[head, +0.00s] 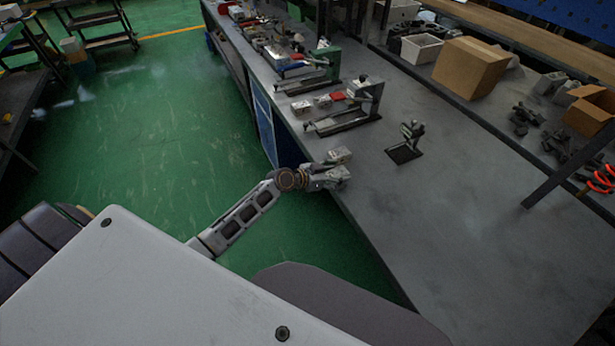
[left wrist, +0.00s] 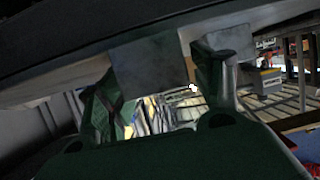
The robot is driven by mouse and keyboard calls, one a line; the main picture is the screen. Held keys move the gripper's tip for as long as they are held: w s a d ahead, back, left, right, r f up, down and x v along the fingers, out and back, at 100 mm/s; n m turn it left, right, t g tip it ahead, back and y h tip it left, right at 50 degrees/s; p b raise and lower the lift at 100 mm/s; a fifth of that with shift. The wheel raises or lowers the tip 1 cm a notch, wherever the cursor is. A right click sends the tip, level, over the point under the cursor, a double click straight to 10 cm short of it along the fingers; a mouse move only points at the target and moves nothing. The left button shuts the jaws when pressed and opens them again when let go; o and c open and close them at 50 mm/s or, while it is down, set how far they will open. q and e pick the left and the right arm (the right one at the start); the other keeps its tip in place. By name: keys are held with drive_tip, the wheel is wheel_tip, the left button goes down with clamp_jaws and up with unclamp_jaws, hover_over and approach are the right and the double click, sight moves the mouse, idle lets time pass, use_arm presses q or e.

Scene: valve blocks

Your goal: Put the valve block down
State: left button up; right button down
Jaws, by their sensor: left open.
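My left gripper (head: 338,174) is open at the near-left edge of the workbench. A light grey valve block (head: 340,155) shows right beside its fingers, at the bench edge. In the left wrist view a grey block face (left wrist: 150,62) shows between the two fingers, and the open gripper (left wrist: 160,95) spans it. Whether the fingers touch the block, and whether its underside rests on the bench, I cannot tell. Two more small grey blocks (head: 302,107) (head: 322,101) sit farther along the bench, by a vise-like fixture (head: 345,115). My right gripper is not in view.
The grey workbench (head: 440,230) is clear in its near part. A small stand on a dark plate (head: 405,152) is to the right of my gripper. A cardboard box (head: 470,67), a white bin (head: 421,48) and dark parts (head: 525,120) lie along the back. A post (head: 570,165) rises at right.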

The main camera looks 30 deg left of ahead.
use_arm(q)
drive_tip(key=shift+v, duration=0.85)
drive_tip(key=shift+b+v, duration=0.4)
drive_tip(key=shift+v, duration=0.4)
drive_tip(key=shift+s+a, duration=0.25)
drive_tip(key=shift+s, duration=0.1)
drive_tip(key=v, duration=0.3)
drive_tip(key=shift+s+a+b, duration=0.1)
drive_tip(key=shift+b, duration=0.2)
approach(332, 175)
drive_tip(key=shift+b+v, duration=0.35)
drive_tip(key=shift+v, duration=0.55)
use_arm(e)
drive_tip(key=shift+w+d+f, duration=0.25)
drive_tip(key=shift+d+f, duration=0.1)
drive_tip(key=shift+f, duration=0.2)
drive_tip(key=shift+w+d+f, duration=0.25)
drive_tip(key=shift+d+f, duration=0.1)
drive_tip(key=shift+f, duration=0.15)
use_arm(q)
drive_tip(key=shift+r, duration=0.1)
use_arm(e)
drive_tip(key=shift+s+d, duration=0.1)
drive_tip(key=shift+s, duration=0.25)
